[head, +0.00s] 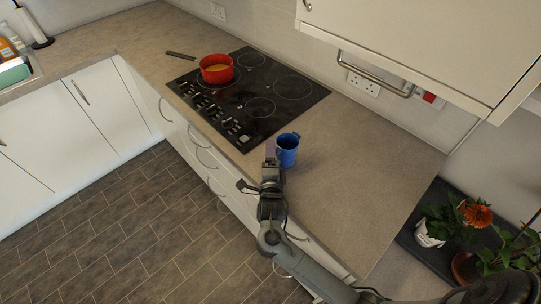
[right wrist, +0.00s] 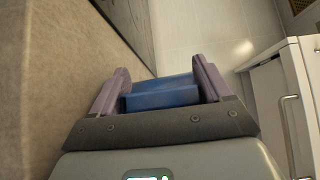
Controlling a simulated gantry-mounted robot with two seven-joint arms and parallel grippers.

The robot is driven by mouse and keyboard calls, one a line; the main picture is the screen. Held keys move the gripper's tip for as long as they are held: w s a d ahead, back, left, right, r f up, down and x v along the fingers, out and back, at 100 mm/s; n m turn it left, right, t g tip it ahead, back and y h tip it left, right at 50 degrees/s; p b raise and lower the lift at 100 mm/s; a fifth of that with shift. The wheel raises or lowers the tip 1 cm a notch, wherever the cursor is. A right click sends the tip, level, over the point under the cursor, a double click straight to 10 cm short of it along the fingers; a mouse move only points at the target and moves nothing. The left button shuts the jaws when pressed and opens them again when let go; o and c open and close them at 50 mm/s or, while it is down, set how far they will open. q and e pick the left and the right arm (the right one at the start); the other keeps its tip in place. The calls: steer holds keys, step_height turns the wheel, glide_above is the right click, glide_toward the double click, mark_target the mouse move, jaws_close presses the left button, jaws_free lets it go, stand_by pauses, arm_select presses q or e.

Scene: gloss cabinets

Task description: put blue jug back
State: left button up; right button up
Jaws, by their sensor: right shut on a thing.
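The blue jug (head: 288,149) is at the front part of the worktop, right of the hob. I cannot tell whether its base touches the worktop. My right gripper (head: 271,152) comes from the front and is shut on the jug. In the right wrist view, a blue part of the jug (right wrist: 162,93) sits between the two purple fingers of the gripper (right wrist: 160,88). My left gripper is not in view.
The black hob (head: 262,107) carries a red pan (head: 217,69). A wall cabinet (head: 420,35) with a bar handle overhangs the worktop (head: 350,190) at the back right. Potted plants (head: 430,232) stand at far right. The worktop right of the jug is clear.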

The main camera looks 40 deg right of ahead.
steer(key=o, duration=1.3)
steer(key=shift+f, duration=0.2)
steer(key=shift+c, duration=0.2)
steer(key=o, duration=0.4)
steer(key=shift+r, duration=0.15)
steer(key=shift+r, duration=0.2)
steer(key=b+v, duration=0.2)
steer(key=v, duration=1)
steer(key=shift+f, duration=0.1)
